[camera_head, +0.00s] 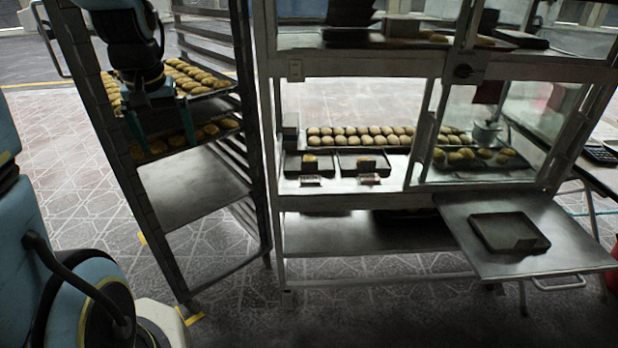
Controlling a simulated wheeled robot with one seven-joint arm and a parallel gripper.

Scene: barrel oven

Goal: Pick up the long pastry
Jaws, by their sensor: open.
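My gripper (165,143) is at the left, in front of the metal rack. Its two teal fingers point down and stand apart, with nothing visibly held between them. Pastries (210,129) lie in a row on the rack's lower tray, and the fingertips show over this row; I cannot tell if they touch one. Several more pastries (197,77) fill the upper tray, partly hidden by my arm. They look small and golden-brown, some slightly elongated; which one is the long pastry is not clear.
The rack's front post (160,240) stands close by my gripper, with a bare shelf (195,185) below. A glass display case (360,65) holding trays of buns stands to the right. A side table (490,262) bears a dark empty tray (510,245).

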